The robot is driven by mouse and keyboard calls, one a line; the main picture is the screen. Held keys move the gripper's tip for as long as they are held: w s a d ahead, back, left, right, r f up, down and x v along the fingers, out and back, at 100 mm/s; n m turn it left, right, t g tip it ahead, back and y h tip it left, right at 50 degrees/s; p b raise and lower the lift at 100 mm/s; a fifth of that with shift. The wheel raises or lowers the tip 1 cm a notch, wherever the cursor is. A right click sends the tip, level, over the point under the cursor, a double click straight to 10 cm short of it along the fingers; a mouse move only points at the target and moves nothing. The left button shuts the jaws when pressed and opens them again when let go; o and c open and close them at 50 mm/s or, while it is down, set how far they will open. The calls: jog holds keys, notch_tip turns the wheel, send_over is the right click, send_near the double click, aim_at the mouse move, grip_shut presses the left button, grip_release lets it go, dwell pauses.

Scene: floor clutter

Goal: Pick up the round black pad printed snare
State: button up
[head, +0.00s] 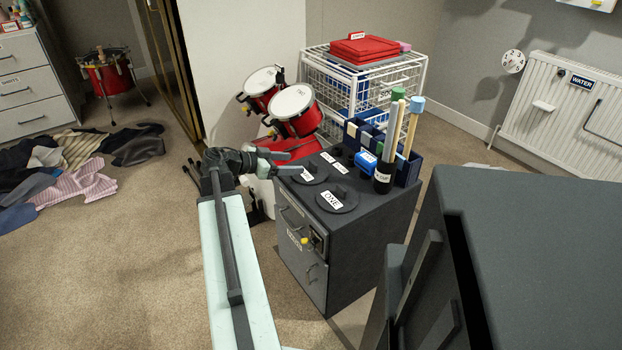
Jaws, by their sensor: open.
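The nearer pad (348,193) has a label that seems to read "ONE". The farther pad (318,173) has a small label I cannot read, so I cannot tell which pad is printed snare. My gripper (296,163) is open and empty, with its fingers pointing right at the cabinet's left edge, close to the farther pad. It seems apart from both pads.
Red drums (297,112) stand behind my gripper. A white wire basket (400,85) is behind. Clothes (75,175) lie on the left floor.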

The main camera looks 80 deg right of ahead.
aim_at(311, 164)
jog(key=b+x, duration=0.3)
jog(key=x, duration=0.4)
jog(key=shift+s+d+f, duration=0.1)
jog(key=shift+s+f, duration=0.1)
jog(key=shift+f, duration=0.1)
grip_shut()
notch_tip(311, 164, up, 10)
jog(key=p, duration=1)
jog(key=shift+r, duration=0.15)
